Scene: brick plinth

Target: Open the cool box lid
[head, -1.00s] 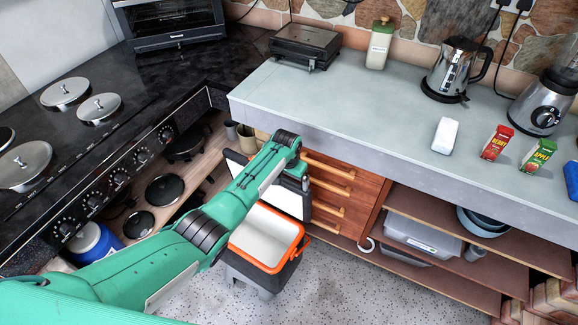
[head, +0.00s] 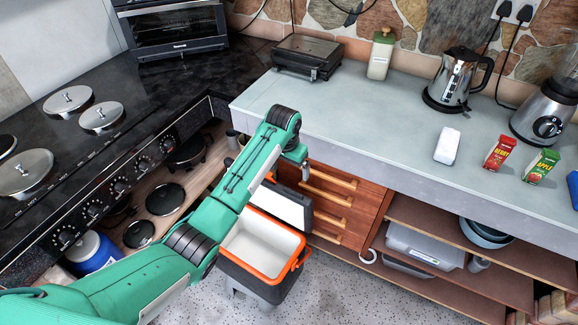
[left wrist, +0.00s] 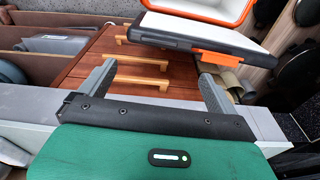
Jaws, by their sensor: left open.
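The cool box (head: 230,268) stands on the floor, dark with an orange rim and a white, empty-looking inside. Its lid (head: 284,205) is open behind the box, white inner face showing, partly covered by my left arm. In the left wrist view the lid (left wrist: 190,35) shows with its orange latch (left wrist: 215,60) on the near edge. My left gripper (head: 300,158) is above the lid, beside the worktop edge. In the left wrist view its two fingers (left wrist: 157,75) are spread wide with nothing between them. My right gripper is out of view.
A grey worktop (head: 375,110) with a kettle (head: 457,80), cartons and a blender stands right of the arm. Wooden drawers (head: 345,200) lie below it. A black stove (head: 90,160) with lidded pans is at left. Speckled floor (head: 350,290) is free in front.

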